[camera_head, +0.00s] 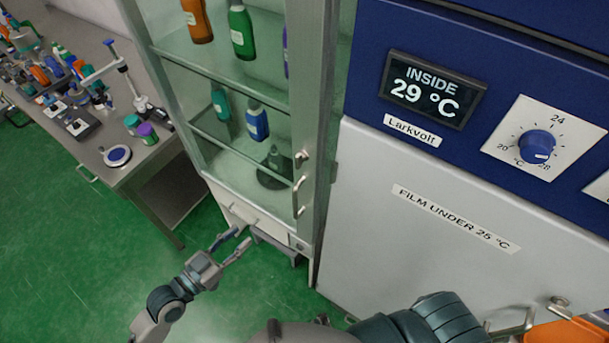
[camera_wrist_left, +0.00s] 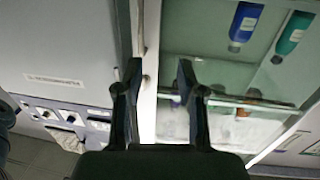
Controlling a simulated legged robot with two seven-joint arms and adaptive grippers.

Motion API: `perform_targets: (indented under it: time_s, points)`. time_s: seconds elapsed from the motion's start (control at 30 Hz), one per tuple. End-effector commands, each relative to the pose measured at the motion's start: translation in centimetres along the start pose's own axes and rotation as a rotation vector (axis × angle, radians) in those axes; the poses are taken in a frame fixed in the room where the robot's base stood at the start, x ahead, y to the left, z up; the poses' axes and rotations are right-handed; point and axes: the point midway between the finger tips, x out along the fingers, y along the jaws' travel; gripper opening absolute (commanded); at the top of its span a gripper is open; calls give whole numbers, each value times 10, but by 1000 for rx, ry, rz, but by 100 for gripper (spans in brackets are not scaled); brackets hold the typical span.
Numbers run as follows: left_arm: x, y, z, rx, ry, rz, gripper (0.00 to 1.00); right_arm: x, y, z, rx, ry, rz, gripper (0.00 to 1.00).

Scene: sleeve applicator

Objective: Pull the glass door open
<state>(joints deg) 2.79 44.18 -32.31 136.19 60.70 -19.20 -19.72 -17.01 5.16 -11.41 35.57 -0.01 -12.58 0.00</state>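The glass door (camera_head: 235,165) fronts a tall cabinet with bottles on shelves and looks shut. A small metal bar handle (camera_head: 299,192) sits on its right frame. My left gripper (camera_head: 240,243) is open and empty, below and left of the handle in the head view, in front of the cabinet's lower part. In the left wrist view its two fingers (camera_wrist_left: 157,75) stand apart, with the pale door frame (camera_wrist_left: 146,105) and a thin metal bar (camera_wrist_left: 138,30) between them in the picture. Whether they touch the door cannot be told. My right gripper is not in view.
A blue and white machine with a display (camera_head: 433,90) and a knob (camera_head: 537,146) stands close at the cabinet's right. A cluttered workbench (camera_head: 110,160) is at the left. The green floor (camera_head: 60,250) between bench and cabinet is clear.

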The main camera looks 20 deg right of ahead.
Motion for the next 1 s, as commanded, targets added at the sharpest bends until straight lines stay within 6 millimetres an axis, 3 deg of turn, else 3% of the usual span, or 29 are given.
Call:
perform_targets:
  time_s: [0.1,0.27,0.47,0.8,1.0]
  points:
    - [-3,23,-18,9,23,54,39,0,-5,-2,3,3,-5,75]
    - [10,25,-23,7,31,58,39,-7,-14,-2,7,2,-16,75]
    - [51,26,-26,5,31,57,39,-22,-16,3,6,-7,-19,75]
    - [131,30,-26,5,27,57,39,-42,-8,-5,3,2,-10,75]
    - [160,32,-25,7,26,56,39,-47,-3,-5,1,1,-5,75]
